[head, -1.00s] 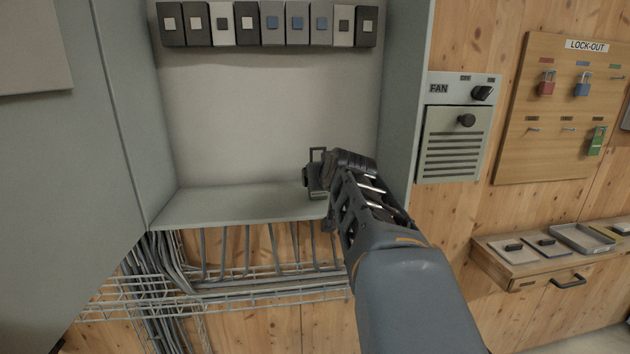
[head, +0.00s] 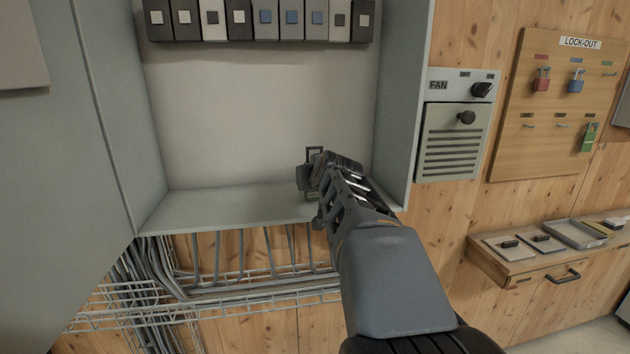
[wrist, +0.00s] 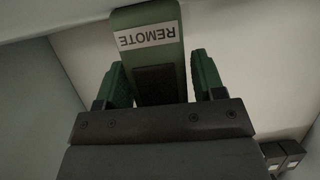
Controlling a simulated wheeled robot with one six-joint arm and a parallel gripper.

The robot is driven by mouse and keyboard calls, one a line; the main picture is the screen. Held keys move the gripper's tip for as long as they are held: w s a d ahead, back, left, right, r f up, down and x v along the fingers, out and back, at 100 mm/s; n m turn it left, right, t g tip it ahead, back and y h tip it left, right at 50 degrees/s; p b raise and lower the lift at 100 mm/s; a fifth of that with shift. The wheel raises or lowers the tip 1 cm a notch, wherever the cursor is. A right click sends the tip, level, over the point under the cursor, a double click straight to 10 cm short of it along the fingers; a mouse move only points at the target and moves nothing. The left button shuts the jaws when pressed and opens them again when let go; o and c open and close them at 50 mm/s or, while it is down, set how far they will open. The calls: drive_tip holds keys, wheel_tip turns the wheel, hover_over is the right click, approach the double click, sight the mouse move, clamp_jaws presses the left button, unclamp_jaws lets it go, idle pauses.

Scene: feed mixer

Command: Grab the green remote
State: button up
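The green remote (wrist: 150,20), with a white label reading REMOTE upside down, fills the upper middle of the wrist view. My gripper (wrist: 160,72) has its two green-sided fingers on either side of the remote's dark lower part. Narrow gaps seem to show between the fingers and the remote, so it looks open around it. In the head view my gripper (head: 312,178) is at the lower right of the grey cabinet's recess; it mostly hides what is between its fingers there.
The open grey cabinet (head: 230,205) has a ledge below and a row of switch modules (head: 265,20) above. Its right side wall (head: 403,90) is close to my arm. A fan panel (head: 460,130), lock-out board (head: 550,110) and wooden shelf (head: 515,265) are at right. Cables hang below.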

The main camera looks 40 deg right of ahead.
drive_tip(key=c, duration=0.7)
drive_tip(key=shift+r, duration=0.1)
